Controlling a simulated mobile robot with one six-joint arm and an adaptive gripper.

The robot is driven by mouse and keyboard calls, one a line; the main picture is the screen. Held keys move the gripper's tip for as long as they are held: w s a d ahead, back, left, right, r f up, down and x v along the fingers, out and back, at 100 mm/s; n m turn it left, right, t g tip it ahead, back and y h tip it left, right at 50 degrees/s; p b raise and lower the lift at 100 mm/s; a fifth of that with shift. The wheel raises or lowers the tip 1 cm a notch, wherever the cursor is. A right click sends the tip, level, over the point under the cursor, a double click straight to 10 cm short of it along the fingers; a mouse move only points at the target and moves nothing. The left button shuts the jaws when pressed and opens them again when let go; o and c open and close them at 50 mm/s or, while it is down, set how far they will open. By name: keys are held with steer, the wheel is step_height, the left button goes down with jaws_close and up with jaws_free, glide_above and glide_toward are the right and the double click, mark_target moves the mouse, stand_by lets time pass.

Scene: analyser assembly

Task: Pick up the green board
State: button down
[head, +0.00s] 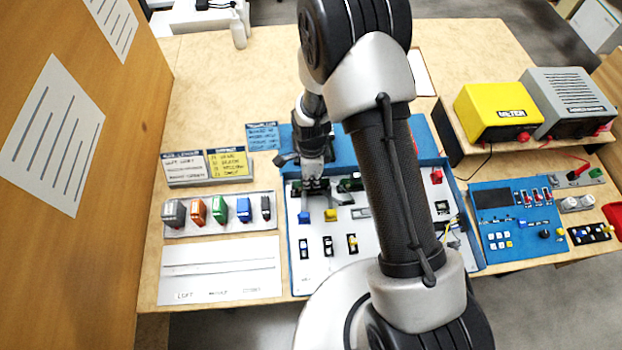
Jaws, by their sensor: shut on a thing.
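A small green board (348,184) shows in the head view at the upper middle of the white analyser panel, partly hidden behind my arm. My gripper (315,188) points down at the panel just left of the visible green part. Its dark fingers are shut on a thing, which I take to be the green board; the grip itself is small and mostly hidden. I cannot tell whether the board is clear of the panel.
The blue-framed analyser panel (318,272) carries switches and small blocks. Left of it stand a rack of coloured plugs (246,226), a white tray (220,257) and label cards (230,163). At right are a yellow meter (497,109), a grey box (566,100) and a blue control board (515,245).

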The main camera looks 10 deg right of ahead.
step_height(320, 180, up, 19)
steer(key=p, duration=0.3)
steer(key=shift+p, duration=0.4)
steer(key=c, duration=2.1)
jaws_free()
jaws_close()
